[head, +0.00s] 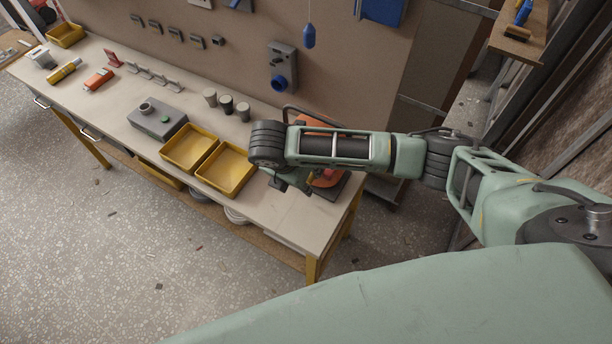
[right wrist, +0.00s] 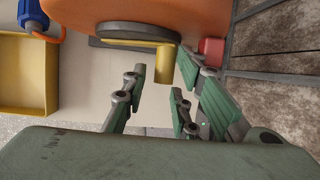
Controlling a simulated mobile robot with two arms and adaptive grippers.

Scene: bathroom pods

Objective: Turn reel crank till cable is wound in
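The orange cable reel (head: 331,179) sits at the near right end of the workbench, largely hidden behind my right arm in the head view. In the right wrist view the reel (right wrist: 135,10) fills the top, with a dark round hub and a yellow crank (right wrist: 125,43) whose handle (right wrist: 164,64) points toward my gripper. My right gripper (right wrist: 162,74) is open, its green-padded fingers spread on both sides of the handle. I cannot tell whether any finger touches it. A blue plug (right wrist: 40,12) with orange cable lies near the reel. My left gripper is not in view.
Two yellow trays (head: 225,168) stand left of the reel on the bench (head: 285,215). A grey box (head: 157,119) and several grey cups are farther along. A pegboard wall (head: 240,45) rises behind. A small red block (right wrist: 210,51) is beside the fingers.

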